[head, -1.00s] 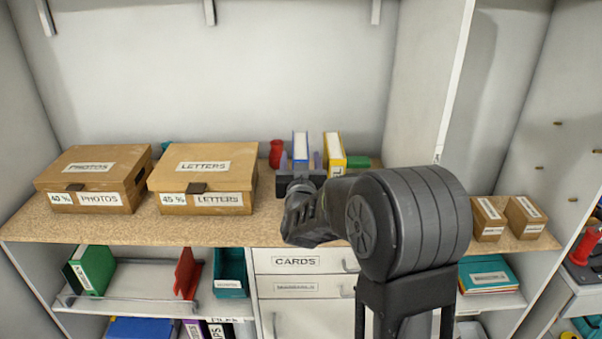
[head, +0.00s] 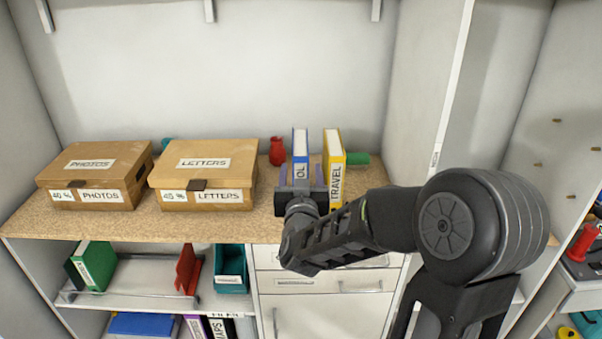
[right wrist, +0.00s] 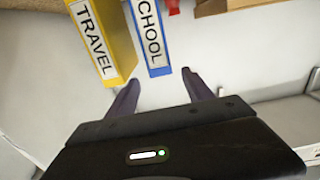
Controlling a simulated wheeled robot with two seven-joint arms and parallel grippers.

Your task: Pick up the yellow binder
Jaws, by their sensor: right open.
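The yellow binder (head: 334,172), labelled TRAVEL, stands upright on the wooden shelf just right of a blue binder (head: 301,160) in the head view. In the right wrist view the yellow binder (right wrist: 104,45) is at the upper left and the blue binder (right wrist: 150,38), labelled SCHOOL, is beside it. My right gripper (head: 300,182) is open and empty, in front of the blue binder. In the wrist view its two purple fingers (right wrist: 160,78) point at the blue binder's end, with the yellow binder outside the left finger. My left gripper is out of view.
Two cardboard boxes, PHOTOS (head: 95,172) and LETTERS (head: 205,172), stand to the left on the shelf top (head: 150,226). A red vase (head: 277,151) is behind, left of the blue binder. A green object (head: 357,159) lies right of the yellow binder. A side wall rises further right.

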